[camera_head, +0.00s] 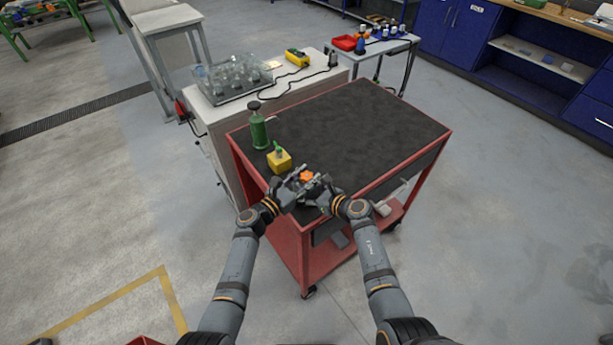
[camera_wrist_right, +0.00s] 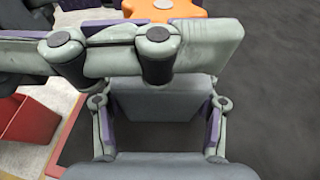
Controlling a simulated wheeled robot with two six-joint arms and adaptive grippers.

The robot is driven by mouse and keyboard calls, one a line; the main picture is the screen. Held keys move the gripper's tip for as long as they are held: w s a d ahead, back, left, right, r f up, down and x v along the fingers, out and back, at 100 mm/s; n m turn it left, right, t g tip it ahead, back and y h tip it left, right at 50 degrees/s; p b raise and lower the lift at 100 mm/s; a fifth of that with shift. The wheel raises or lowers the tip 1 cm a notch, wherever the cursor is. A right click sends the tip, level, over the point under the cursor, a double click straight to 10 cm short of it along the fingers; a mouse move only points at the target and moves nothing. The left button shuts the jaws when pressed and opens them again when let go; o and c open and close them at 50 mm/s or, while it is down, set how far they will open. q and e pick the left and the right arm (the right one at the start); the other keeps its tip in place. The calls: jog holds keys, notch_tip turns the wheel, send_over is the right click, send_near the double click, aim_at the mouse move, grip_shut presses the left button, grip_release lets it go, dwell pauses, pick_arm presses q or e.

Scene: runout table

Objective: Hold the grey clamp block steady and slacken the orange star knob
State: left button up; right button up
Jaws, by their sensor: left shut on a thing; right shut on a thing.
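The orange star knob (camera_head: 306,176) is above the near edge of the cart top, between my two grippers. It also shows at the top edge of the right wrist view (camera_wrist_right: 165,9), cut off by the frame. My left gripper (camera_head: 299,181) is shut on the knob; one of its fingers crosses in front of it in the wrist view. The grey clamp block (camera_wrist_right: 165,95) is below that finger, between the spaced pads of my right gripper (camera_head: 319,190), which is shut on it. The block is mostly hidden by the grippers in the head view.
The red cart (camera_head: 300,246) has a dark top (camera_head: 360,125), clear at its middle and right. A yellow block-shaped container (camera_head: 279,161) and a green bottle (camera_head: 258,130) stand close to my left gripper. A white bench (camera_head: 218,112) with glassware stands behind on the left.

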pick_arm(q)
jog(key=shift+f, duration=0.1)
jog(key=o, duration=1.2)
jog(key=v, duration=1.2)
